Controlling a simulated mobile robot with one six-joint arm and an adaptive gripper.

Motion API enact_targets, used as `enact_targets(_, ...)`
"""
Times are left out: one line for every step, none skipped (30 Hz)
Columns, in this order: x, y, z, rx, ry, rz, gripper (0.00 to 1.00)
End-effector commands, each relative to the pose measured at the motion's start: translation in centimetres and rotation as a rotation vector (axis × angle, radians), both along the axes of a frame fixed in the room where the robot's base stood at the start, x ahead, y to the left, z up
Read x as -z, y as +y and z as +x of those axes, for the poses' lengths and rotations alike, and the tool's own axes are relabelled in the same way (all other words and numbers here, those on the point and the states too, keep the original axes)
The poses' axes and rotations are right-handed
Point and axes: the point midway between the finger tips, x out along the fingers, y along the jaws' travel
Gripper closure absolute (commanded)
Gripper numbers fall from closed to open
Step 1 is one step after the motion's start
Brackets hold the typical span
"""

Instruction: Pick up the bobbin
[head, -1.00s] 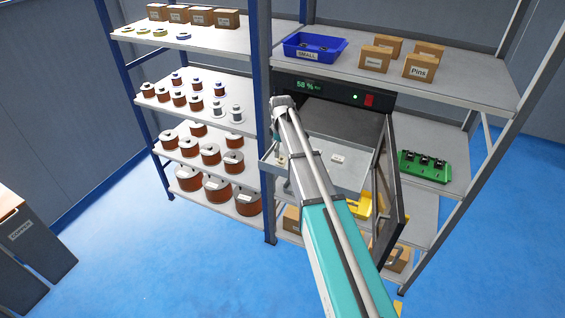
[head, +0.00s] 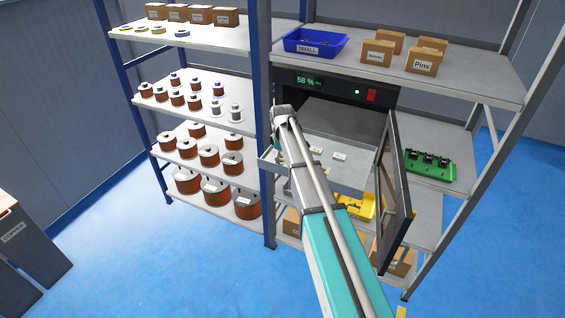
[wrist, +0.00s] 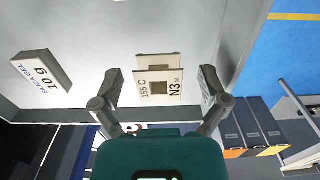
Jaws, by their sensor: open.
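The bobbin (wrist: 158,86) is a small beige piece with flanges, a square hole and the markings "155 C" and "N3". In the wrist view it sits on the grey floor of the pulled-out tray (head: 352,178). My gripper (wrist: 160,78) is open, with one finger on each side of the bobbin and gaps to both. Whether the fingertips are down at its height, I cannot tell. In the head view my arm covers most of the gripper, and I cannot make out the bobbin there.
A silica gel packet (wrist: 42,70) lies left of the bobbin in the wrist view. The tray extends from a cabinet with a "58 %" display (head: 308,82). Its open door (head: 394,195) stands right of my arm. A shelf post (head: 264,130) is close on the left.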

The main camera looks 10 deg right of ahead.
Motion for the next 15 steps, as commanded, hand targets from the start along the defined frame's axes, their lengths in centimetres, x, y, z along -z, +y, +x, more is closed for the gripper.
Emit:
enact_targets(-0.01,0.01,0.00,0.000,0.000,0.000,0.06)
enact_targets(-0.02,0.01,0.00,0.000,0.000,0.000,0.06)
enact_targets(-0.03,0.01,0.00,0.000,0.000,0.000,0.06)
enact_targets(-0.04,0.02,0.00,0.000,0.000,0.000,0.06)
enact_targets(-0.04,0.02,0.00,0.000,0.000,0.000,0.06)
enact_targets(-0.04,0.02,0.00,0.000,0.000,0.000,0.06)
enact_targets(-0.04,0.02,0.00,0.000,0.000,0.000,0.06)
enact_targets(-0.04,0.03,0.00,0.000,0.000,0.000,0.06)
enact_targets(-0.04,0.04,0.00,0.000,0.000,0.000,0.06)
enact_targets(-0.04,0.04,0.00,0.000,0.000,0.000,0.06)
enact_targets(-0.04,0.04,0.00,0.000,0.000,0.000,0.06)
enact_targets(-0.04,0.04,0.00,0.000,0.000,0.000,0.06)
enact_targets(-0.04,0.04,0.00,0.000,0.000,0.000,0.06)
enact_targets(-0.04,0.04,0.00,0.000,0.000,0.000,0.06)
enact_targets(-0.04,0.05,0.00,-0.001,0.000,0.000,0.06)
